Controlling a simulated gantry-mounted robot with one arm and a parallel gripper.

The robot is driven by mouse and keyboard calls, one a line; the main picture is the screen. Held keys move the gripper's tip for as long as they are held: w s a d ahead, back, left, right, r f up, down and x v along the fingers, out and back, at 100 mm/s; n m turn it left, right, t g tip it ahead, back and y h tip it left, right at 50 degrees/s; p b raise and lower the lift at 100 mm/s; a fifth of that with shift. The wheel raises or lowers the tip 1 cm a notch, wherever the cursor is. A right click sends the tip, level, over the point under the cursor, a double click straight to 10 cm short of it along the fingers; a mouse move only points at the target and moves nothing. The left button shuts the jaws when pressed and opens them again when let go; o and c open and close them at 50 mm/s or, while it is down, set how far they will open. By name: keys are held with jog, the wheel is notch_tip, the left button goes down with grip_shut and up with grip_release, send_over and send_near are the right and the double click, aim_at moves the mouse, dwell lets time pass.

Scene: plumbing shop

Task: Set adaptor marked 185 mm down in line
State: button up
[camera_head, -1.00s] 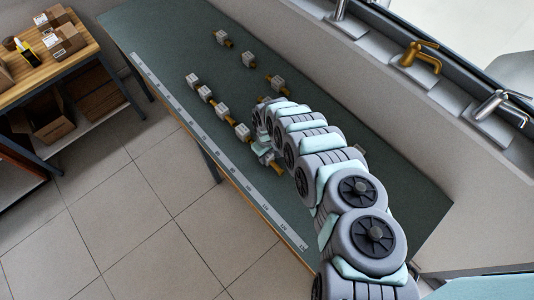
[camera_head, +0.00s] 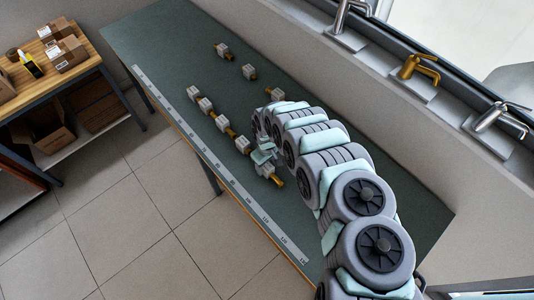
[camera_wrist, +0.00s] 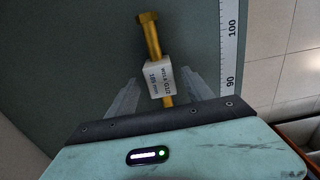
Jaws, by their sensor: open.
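The adaptor marked 185 mm (camera_wrist: 158,77) is a brass fitting with a white tag, lying on the dark green bench top. In the wrist view its tag lies between the two spread fingers of my gripper (camera_wrist: 160,92), with a gap on each side. In the head view the adaptor (camera_head: 267,171) sits at the near end of a row of tagged adaptors along the ruler side. My gripper (camera_head: 260,157) is right by it; the arm hides part of that area.
The row holds several other adaptors, such as the far one (camera_head: 193,93). Separate adaptors lie toward the wall, one at the back (camera_head: 222,50) and one nearer (camera_head: 249,72). A ruler strip (camera_head: 205,152) runs along the bench edge. Taps (camera_head: 418,68) stand on the wall ledge.

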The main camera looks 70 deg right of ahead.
aim_at(266, 166)
notch_tip(266, 166, up, 9)
jog(key=shift+r, duration=0.2)
dwell(0.3)
jog(key=shift+w, duration=0.15)
